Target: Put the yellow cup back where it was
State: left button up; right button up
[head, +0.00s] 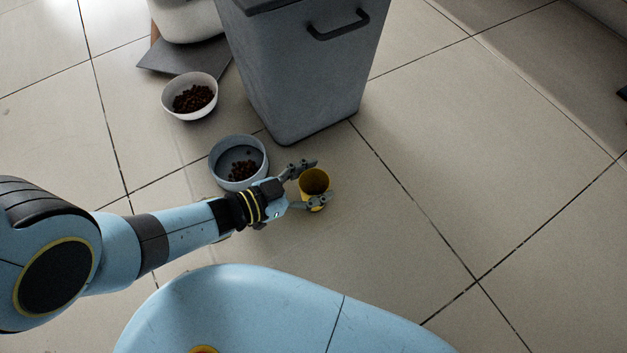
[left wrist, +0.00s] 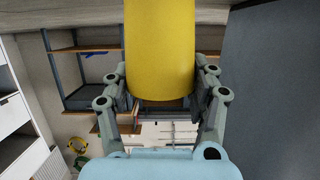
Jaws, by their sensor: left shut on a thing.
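The yellow cup (head: 314,184) is upright in the head view, with its open top showing an empty-looking inside. My left gripper (head: 318,182) is shut on it, one finger on each side. In the left wrist view the cup (left wrist: 160,50) fills the upper middle between the fingers of the gripper (left wrist: 162,88). I cannot tell whether the cup touches the floor. My right gripper is in neither view.
A grey bowl (head: 216,161) with brown pellets stands just left of the gripper. A white bowl (head: 166,103) of pellets is behind it. A tall grey bin (head: 310,85) stands behind the cup. Tiled floor (head: 480,160) is clear to the right.

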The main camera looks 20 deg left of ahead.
pick_arm(q)
jog(key=shift+f, duration=0.1)
jog(key=o, duration=1.5)
jog(key=shift+o, duration=0.2)
